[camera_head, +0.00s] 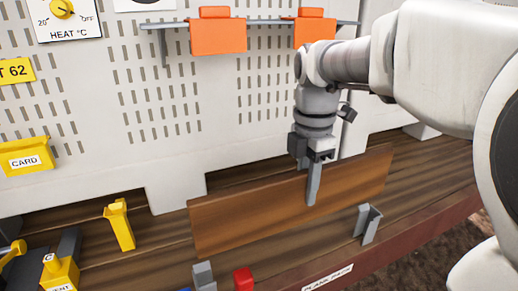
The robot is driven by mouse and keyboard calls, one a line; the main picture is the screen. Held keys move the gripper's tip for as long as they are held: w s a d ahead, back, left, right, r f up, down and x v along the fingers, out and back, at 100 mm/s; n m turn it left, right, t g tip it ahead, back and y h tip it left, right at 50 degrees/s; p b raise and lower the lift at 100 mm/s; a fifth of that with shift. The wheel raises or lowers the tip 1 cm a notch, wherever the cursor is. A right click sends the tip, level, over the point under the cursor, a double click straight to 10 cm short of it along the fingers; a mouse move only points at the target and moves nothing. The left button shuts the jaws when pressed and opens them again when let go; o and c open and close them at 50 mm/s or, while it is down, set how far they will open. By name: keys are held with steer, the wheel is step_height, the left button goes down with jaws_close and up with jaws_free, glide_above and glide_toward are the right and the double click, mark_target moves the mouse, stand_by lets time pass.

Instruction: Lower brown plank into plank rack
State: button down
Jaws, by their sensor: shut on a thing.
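The brown plank (250,217) stands on its long edge, running across the wooden bench. My gripper (313,185) points down and is shut on the plank's upper edge, right of its middle. One finger shows on the near face; the other is hidden behind the plank. The plank rack shows as a grey slotted bracket (369,223) near the plank's right end and a grey block (204,275) below its left end. A label reading "PLANK RACK" (328,279) is on the bench's front.
A yellow holder (119,224) stands left of the plank. A red block (243,279) sits at the front edge. A slotted white panel (100,150) rises behind, with orange pieces (218,36) on a shelf. A yellow "CARD" box (25,157) is at left.

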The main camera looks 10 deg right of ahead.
mark_target(304, 198)
steer(key=shift+w+f, duration=0.35)
steer(key=shift+w, duration=0.05)
steer(key=shift+f+b, duration=1.25)
steer(key=shift+b, duration=0.15)
steer(key=shift+r, duration=0.1)
steer(key=shift+r+p, duration=0.1)
steer(key=shift+p, duration=0.45)
steer(key=shift+r+p, duration=0.15)
steer(key=shift+p, duration=1.65)
steer(key=shift+f+p, duration=0.2)
steer(key=shift+p, duration=0.6)
steer(key=shift+f, duration=0.1)
